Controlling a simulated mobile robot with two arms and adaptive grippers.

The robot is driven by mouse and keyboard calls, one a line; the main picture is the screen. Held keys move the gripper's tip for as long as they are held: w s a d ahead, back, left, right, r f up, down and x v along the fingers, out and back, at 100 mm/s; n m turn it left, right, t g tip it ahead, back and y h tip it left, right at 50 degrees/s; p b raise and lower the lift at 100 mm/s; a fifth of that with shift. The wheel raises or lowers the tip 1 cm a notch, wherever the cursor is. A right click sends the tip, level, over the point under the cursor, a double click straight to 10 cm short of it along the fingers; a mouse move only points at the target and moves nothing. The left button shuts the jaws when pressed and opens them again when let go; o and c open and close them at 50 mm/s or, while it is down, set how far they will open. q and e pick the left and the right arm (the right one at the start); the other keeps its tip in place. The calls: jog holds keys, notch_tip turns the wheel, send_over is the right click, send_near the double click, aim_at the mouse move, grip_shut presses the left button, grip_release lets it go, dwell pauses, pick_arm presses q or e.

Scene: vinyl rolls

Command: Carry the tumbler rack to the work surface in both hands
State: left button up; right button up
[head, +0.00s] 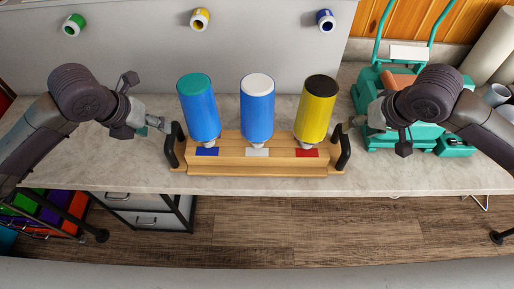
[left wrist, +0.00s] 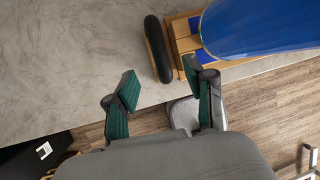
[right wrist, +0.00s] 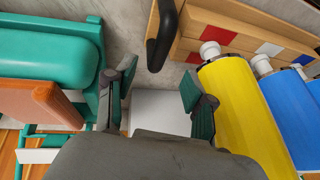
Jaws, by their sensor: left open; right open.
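The wooden tumbler rack (head: 255,170) sits on the grey counter near its front edge. It holds a blue tumbler with a green end (head: 200,110), a blue one with a white end (head: 257,110) and a yellow one with a black end (head: 316,110). Black handles stand at its left end (head: 174,146) and right end (head: 343,150). My left gripper (head: 158,123) is open beside the left handle; that handle (left wrist: 157,48) lies just beyond the fingertips. My right gripper (head: 357,122) is open by the right handle; that handle (right wrist: 161,35) lies just ahead of its fingertips. Both grippers are empty.
A green press machine (head: 385,132) stands on the counter right of the rack, close to my right arm. Small green (head: 73,25), yellow (head: 200,18) and blue (head: 325,20) rolls are on the wall behind. The counter left of the rack (head: 75,150) is clear.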

aim_at(169, 136)
pick_arm(q)
jog(key=x, duration=0.8)
jog(key=shift+w+d+f, duration=0.1)
jog(key=shift+f, duration=0.15)
pick_arm(e)
jog(key=x, duration=0.8)
jog(key=shift+w+f, duration=0.1)
jog(key=shift+f, duration=0.25)
pick_arm(q)
jog(key=shift+c, duration=0.2)
pick_arm(e)
jog(key=shift+c, duration=0.2)
pick_arm(q)
grip_shut()
pick_arm(e)
grip_shut()
